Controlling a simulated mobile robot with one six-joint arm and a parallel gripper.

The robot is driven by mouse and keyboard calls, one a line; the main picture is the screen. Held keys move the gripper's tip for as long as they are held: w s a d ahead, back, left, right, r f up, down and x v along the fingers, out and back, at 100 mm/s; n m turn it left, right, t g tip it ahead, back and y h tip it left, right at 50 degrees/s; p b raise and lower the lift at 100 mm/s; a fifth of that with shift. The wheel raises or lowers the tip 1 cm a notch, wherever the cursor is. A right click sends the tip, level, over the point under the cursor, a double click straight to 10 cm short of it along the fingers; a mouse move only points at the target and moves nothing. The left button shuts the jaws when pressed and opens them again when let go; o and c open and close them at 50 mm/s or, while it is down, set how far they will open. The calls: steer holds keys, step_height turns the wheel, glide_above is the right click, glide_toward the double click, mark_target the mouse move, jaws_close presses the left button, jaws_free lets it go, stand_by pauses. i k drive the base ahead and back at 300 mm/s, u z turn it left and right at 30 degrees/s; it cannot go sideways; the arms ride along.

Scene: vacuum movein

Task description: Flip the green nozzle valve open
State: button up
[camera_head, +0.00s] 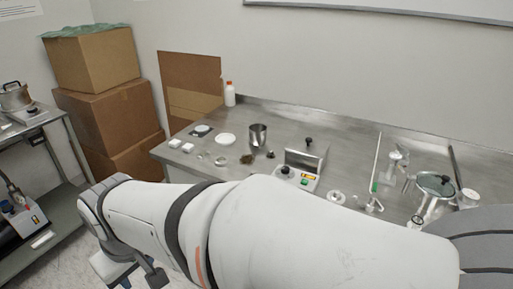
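A small green part (375,187), which looks like the nozzle valve, sits low on a thin upright white rod on the right of the steel table. It is too small to tell whether it is open or shut. A metal fitting (374,205) is just below it. My arm crosses the foreground from lower right to left and bends down at the left. What looks like part of my gripper (130,272) shows at the bottom left edge, far from the green part. Its fingertips cannot be made out, so I cannot tell its state.
Stacked cardboard boxes (105,100) stand at left. A shelf (45,140) is at far left.

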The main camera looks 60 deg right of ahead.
mark_target(372, 199)
steer(key=z, duration=2.85)
steer(key=k, duration=0.65)
steer(key=z, duration=0.3)
steer(key=i, duration=1.4)
steer(key=u, duration=0.4)
